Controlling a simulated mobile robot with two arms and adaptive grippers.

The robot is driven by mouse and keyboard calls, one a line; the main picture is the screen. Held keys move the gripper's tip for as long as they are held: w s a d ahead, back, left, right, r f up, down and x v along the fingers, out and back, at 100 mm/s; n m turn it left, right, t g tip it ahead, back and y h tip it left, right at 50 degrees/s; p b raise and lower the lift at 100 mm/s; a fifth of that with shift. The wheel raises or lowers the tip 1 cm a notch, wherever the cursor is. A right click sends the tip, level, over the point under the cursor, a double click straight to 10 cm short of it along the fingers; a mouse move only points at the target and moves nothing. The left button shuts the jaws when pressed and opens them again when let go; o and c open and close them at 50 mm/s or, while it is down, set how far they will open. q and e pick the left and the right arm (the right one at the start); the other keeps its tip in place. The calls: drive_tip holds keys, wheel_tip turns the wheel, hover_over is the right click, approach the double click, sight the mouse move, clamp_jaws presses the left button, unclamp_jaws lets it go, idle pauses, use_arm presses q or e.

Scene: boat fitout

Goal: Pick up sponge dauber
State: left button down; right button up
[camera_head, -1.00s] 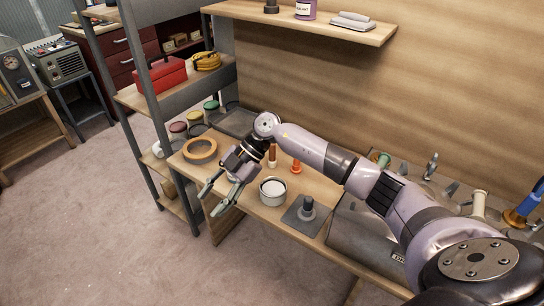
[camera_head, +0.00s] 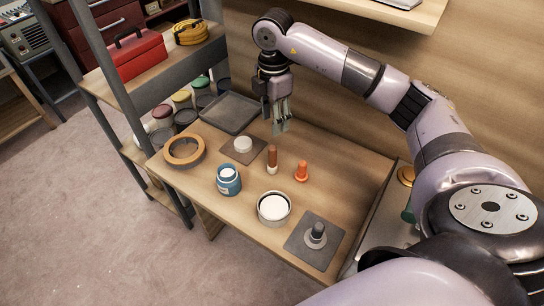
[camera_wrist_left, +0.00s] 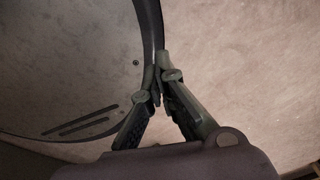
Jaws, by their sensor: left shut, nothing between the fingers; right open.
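My right gripper (camera_head: 279,122) points down above the back of the wooden workbench (camera_head: 340,172), behind the small items; it is open and empty. A brown cylinder with a pale lower end (camera_head: 272,160) stands upright just in front of it. A small orange knobbed piece (camera_head: 301,172) stands to its right. A dark knob-topped piece (camera_head: 317,233) stands on a grey square plate (camera_head: 304,251) near the right front. I cannot tell for certain which of these is the sponge dauber. My left gripper (camera_wrist_left: 159,82) shows only in the left wrist view, shut and empty over the floor.
An open tin with white contents (camera_head: 273,207), a blue jar (camera_head: 228,181), a tape roll (camera_head: 184,151), a white disc on a brown square (camera_head: 243,145) and a dark tray (camera_head: 230,113) share the bench. A metal-post shelf (camera_head: 120,90) stands left.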

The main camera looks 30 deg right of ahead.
hover_over(272, 155)
drive_tip(key=f, duration=0.5)
drive_tip(key=shift+w+d+f+p, duration=0.15)
drive_tip(key=shift+d+f+p, duration=0.2)
drive_tip(key=shift+f, duration=0.05)
wheel_tip(272, 155, down, 3)
drive_tip(key=shift+w+d+r, duration=0.1)
drive_tip(key=shift+w+r, duration=0.05)
drive_tip(key=shift+f, duration=0.5)
drive_tip(key=shift+f+p, duration=0.3)
wheel_tip(272, 155, down, 4)
drive_tip(key=shift+w+r+p, duration=0.15)
drive_tip(key=shift+p, duration=0.25)
drive_tip(key=shift+f, duration=0.45)
drive_tip(key=shift+c, duration=0.8)
use_arm(q)
drive_tip(key=shift+s+a+r, duration=0.15)
drive_tip(key=shift+s+r, duration=0.3)
drive_tip(key=shift+r, duration=0.1)
drive_tip(key=shift+s+a+r, duration=0.15)
drive_tip(key=shift+s+r, duration=0.3)
drive_tip(key=shift+r, duration=0.05)
use_arm(e)
clamp_jaws()
